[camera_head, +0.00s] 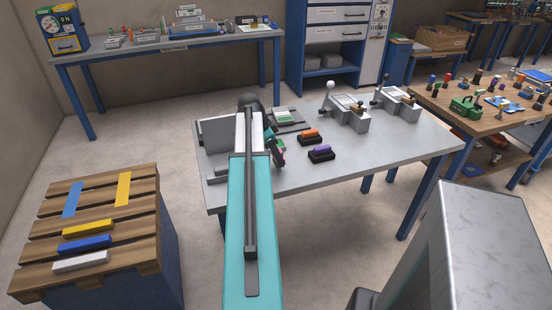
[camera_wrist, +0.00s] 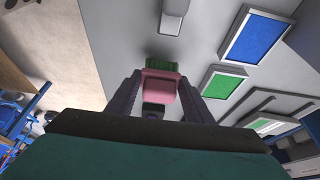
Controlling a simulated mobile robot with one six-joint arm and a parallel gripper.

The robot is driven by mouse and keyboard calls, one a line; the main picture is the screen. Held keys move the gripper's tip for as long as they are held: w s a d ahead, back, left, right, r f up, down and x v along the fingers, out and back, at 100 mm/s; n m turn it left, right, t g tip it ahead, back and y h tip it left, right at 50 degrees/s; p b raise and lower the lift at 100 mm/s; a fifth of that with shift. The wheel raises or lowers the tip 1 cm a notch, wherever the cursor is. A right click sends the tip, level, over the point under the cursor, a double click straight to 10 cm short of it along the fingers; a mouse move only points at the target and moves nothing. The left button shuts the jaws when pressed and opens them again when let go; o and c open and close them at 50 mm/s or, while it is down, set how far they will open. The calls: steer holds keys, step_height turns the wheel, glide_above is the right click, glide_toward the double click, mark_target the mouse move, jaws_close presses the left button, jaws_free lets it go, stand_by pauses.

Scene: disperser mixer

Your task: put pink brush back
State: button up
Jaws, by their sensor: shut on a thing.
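The pink brush (camera_wrist: 160,88) is between the two fingers of my gripper (camera_wrist: 160,80) in the wrist view, with its green bristles (camera_wrist: 162,66) pointing away from my wrist. My gripper is shut on it. In the head view my gripper (camera_head: 277,155) is above the grey table, left of the orange and purple brushes, and the pink brush is too small there to make out well. The orange brush (camera_head: 310,133) and the purple brush (camera_head: 321,148) each sit on a black holder. I cannot make out an empty holder; my arm hides part of the table.
The grey table (camera_head: 400,145) carries two lever devices (camera_head: 345,112) at the back right and a grey box (camera_head: 216,137) at the left. Green and blue panels (camera_wrist: 255,38) show in the wrist view. A pallet stack (camera_head: 90,225) stands at the left.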

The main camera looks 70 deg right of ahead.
steer(key=shift+f, duration=0.85)
steer(key=shift+f, duration=0.2)
steer(key=o, duration=0.9)
steer(key=shift+r, duration=0.15)
steer(key=b+v, duration=0.1)
steer(key=v, duration=1.1)
steer(key=shift+b, duration=0.4)
steer(key=shift+r, duration=0.15)
